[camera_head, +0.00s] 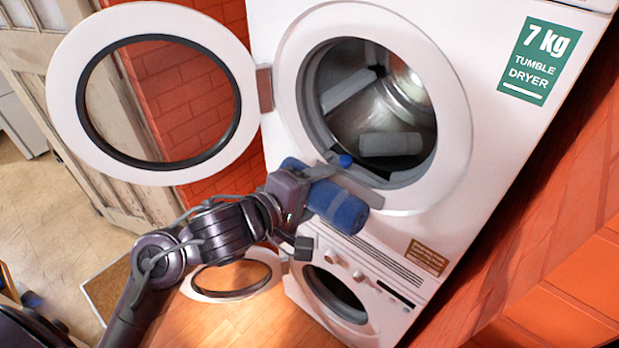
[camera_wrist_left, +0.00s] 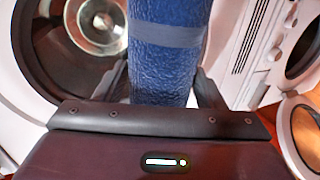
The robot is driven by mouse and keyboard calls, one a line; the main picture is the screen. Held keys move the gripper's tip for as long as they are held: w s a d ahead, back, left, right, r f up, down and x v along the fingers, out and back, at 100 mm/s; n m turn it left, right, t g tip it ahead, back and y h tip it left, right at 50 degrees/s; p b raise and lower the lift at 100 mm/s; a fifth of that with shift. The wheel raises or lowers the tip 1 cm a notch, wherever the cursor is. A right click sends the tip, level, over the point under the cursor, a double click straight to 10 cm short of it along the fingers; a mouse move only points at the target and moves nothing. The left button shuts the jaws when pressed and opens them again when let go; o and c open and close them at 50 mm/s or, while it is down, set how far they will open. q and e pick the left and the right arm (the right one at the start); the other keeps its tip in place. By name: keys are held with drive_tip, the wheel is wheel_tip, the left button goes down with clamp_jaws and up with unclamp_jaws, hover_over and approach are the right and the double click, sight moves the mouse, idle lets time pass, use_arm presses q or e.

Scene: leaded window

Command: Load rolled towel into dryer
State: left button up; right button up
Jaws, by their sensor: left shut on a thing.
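The rolled towel (camera_head: 337,206) is blue with a lighter band around it. My left gripper (camera_head: 325,185) is shut on it and holds it just in front of the lower edge of the dryer's opening. In the left wrist view the blue towel (camera_wrist_left: 162,50) stands up between the two fingers. The white dryer (camera_head: 480,130) is labelled as a 7 kg tumble dryer. Its round door (camera_head: 75,95) is swung open to the left. The drum (camera_head: 385,110) shows grey paddles inside, and the drum opening also shows in the left wrist view. My right gripper is not in view.
A second white machine (camera_head: 375,285) stands below the dryer, with its own round door (camera_head: 235,278) open to the left. A red brick wall (camera_head: 180,80) is behind the dryer door. Orange surfaces (camera_head: 570,270) lie to the right. The upper dryer's opening is clear of other objects.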

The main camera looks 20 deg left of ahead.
use_arm(q)
drive_tip(key=shift+a+r+n, duration=0.15)
drive_tip(key=shift+a+n, duration=0.15)
drive_tip(key=shift+a, duration=0.1)
drive_tip(key=shift+w, duration=0.5)
drive_tip(key=w+d+f+b, duration=0.1)
drive_tip(key=w+d+b, duration=0.2)
drive_tip(key=w, duration=0.7)
drive_tip(key=w+d+f+b, duration=0.1)
drive_tip(key=w+d+b, duration=0.3)
drive_tip(key=w, duration=0.7)
drive_tip(key=w+d+f+b, duration=0.2)
drive_tip(key=w+d+b, duration=0.2)
drive_tip(key=w, duration=0.7)
drive_tip(key=shift+w+d, duration=0.15)
drive_tip(key=shift+d, duration=1.2)
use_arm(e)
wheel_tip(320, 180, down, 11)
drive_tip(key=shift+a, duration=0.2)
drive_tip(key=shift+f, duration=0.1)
